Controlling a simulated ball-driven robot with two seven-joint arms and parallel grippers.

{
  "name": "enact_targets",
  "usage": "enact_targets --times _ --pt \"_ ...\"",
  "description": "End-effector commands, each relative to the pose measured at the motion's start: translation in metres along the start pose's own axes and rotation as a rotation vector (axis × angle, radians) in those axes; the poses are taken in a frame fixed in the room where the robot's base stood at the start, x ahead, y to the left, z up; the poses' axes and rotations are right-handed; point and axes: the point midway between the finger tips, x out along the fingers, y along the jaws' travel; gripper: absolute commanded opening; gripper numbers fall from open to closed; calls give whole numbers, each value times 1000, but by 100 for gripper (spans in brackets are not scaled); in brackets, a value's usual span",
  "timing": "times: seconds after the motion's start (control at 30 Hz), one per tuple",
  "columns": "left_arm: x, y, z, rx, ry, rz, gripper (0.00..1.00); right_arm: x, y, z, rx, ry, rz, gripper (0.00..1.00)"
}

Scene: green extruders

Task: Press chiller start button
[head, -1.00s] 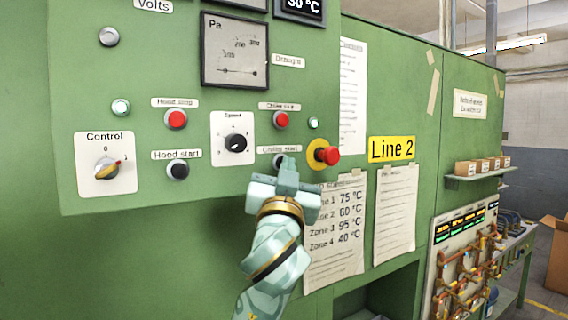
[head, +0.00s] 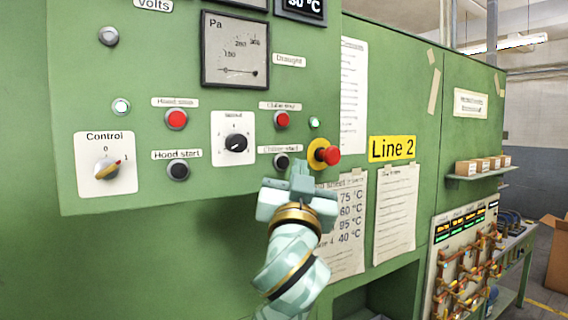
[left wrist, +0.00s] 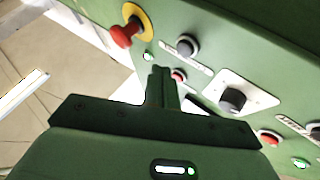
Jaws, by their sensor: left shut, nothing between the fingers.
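The chiller start button is a black round button (head: 282,162) on the green panel, below a small label whose print is blurred. It also shows in the left wrist view (left wrist: 187,45). My left gripper (head: 301,170) is shut and empty, just right of and below the button in the head view, and no longer covers it. In the left wrist view its closed fingers (left wrist: 161,80) point toward the panel, apart from the black button. A small lamp (head: 314,123) up and right of the button glows green. My right gripper is not in view.
A red emergency stop on a yellow base (head: 325,154) sticks out close to the right of my left gripper. A red button (head: 282,120) is above the black one, and a speed knob (head: 236,142) is to the left. Paper sheets (head: 397,215) hang at right.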

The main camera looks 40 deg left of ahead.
Motion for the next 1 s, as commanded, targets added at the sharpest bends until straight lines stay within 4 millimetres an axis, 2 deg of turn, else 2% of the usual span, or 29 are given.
enact_targets --times 0.3,1.0 --pt "-19 14 -14 -2 0 1 0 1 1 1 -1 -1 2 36" --pt "-20 14 -14 0 0 0 0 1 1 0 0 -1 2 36"
